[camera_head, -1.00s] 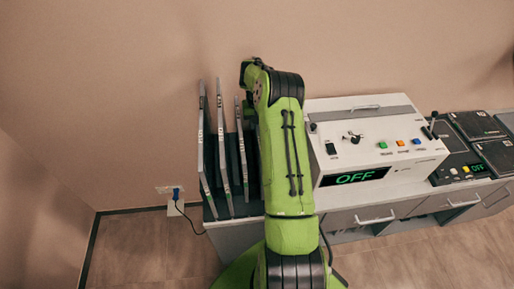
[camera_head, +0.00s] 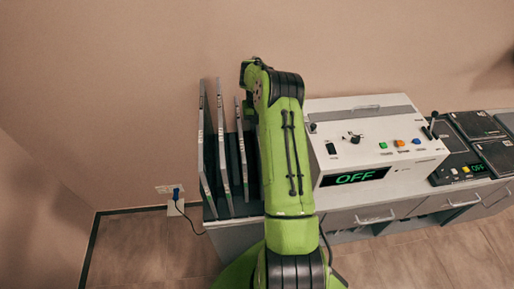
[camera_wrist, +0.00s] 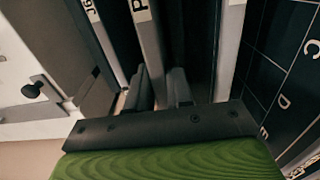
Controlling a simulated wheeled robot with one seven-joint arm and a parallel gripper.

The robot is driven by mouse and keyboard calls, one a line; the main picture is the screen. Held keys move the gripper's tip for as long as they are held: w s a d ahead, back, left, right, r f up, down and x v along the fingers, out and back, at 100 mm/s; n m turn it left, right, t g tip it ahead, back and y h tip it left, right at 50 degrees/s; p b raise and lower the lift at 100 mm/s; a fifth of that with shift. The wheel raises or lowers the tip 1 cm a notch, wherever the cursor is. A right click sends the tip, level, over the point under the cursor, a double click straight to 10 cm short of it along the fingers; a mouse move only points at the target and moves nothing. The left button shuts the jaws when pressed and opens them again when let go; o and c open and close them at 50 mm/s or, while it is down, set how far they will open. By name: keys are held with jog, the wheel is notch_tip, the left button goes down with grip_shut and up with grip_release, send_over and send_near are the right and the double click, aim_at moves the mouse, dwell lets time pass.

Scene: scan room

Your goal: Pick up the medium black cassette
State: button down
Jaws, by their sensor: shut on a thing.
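Several thin upright cassettes with dark faces and pale edges stand side by side at the left of the counter. From left to right they are a tall one (camera_head: 204,150), the medium black cassette (camera_head: 222,145) and a shorter one (camera_head: 241,150). In the wrist view, the medium cassette shows as a pale edge with a "P" label (camera_wrist: 150,48). My gripper (camera_wrist: 160,88) has its dark fingers at this edge and is shut on it. In the head view my green arm hides the gripper. The cassette still stands among the others.
A white control box (camera_head: 375,145) with a green "OFF" display stands right of my arm. Flat black panels (camera_head: 478,125) lie farther right on the counter. Neighbouring cassettes stand close on both sides of the gripped one. A wall socket (camera_head: 172,190) is at the left.

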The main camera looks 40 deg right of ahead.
jog(key=shift+w+d, duration=0.1)
notch_tip(320, 180, up, 10)
jog(key=shift+r, duration=0.1)
dwell(0.3)
notch_tip(320, 180, up, 9)
jog(key=p, duration=0.5)
dwell(0.5)
